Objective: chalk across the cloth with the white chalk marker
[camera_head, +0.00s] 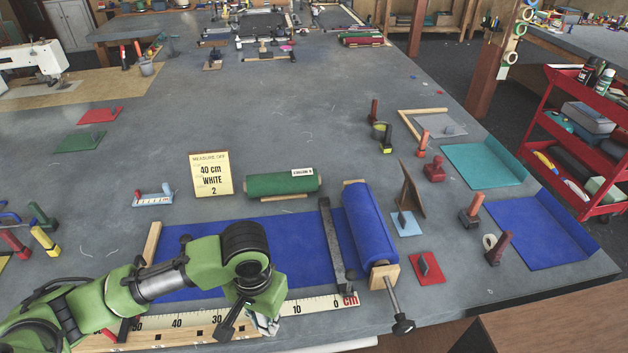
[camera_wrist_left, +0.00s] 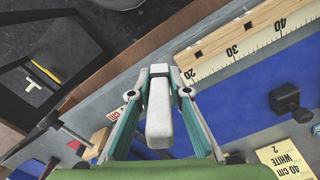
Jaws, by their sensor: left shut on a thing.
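My left gripper (camera_head: 263,320) is over the front edge of the ruler, short of the blue cloth. In the left wrist view its two fingers (camera_wrist_left: 159,75) are shut on a white block-shaped piece, which looks like the white chalk marker (camera_wrist_left: 160,115). In the head view the piece is mostly hidden by the gripper. The blue cloth (camera_head: 295,240) lies flat behind the ruler and runs right to its blue roll (camera_head: 368,225). It also shows in the left wrist view (camera_wrist_left: 235,125). My right gripper is not in view.
The centimetre ruler (camera_head: 190,322) runs along the cloth's front, with 0 at right. A dark bar (camera_head: 335,245) crosses the cloth near the roll. A green roll (camera_head: 280,184) lies behind.

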